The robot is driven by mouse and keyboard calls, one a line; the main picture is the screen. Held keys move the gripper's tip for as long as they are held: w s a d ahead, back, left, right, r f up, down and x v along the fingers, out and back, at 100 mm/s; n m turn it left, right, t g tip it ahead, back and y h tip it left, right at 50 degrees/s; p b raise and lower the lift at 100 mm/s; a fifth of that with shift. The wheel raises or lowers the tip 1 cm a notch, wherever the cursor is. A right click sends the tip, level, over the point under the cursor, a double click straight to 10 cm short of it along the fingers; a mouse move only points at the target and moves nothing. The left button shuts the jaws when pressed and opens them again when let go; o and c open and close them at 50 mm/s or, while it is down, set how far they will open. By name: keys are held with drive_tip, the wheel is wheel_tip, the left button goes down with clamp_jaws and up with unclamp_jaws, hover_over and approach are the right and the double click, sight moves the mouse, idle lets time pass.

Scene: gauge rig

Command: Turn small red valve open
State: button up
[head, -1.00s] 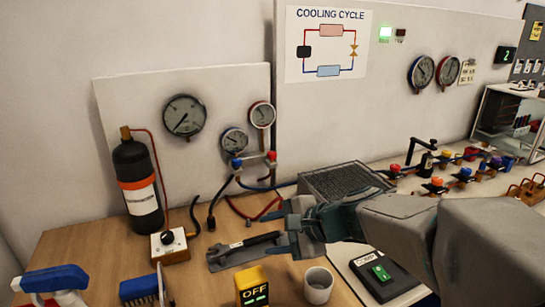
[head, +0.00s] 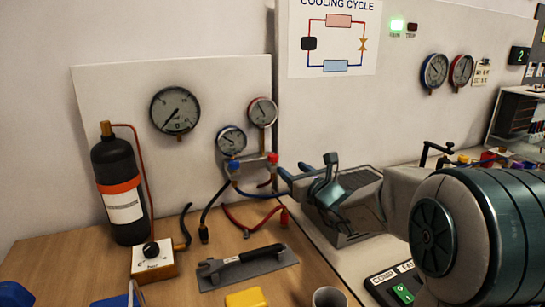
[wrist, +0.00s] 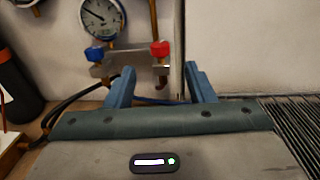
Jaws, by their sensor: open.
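The small red valve (head: 273,159) is a red knob on the right end of the gauge manifold (head: 252,167), below two small gauges. A blue knob (head: 233,166) is on the manifold's left end. In the wrist view the red valve (wrist: 160,49) shows ahead of my gripper (wrist: 155,83), between and beyond its two spread fingers, with the blue knob (wrist: 96,53) further left. In the head view my gripper (head: 305,178) is open and empty, to the right of the red valve and apart from it.
A black gas bottle (head: 120,190) stands at the left. A wrench (head: 243,257) lies on a grey mat in front of the manifold. Red, blue and black hoses hang below the knobs. A metal grille (head: 350,195) is behind my gripper. The panel stands close behind the manifold.

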sight(273, 154)
drive_tip(key=x, duration=1.2)
drive_tip(key=shift+p, duration=0.35)
drive_tip(key=shift+c, duration=0.3)
drive_tip(key=c, duration=0.9)
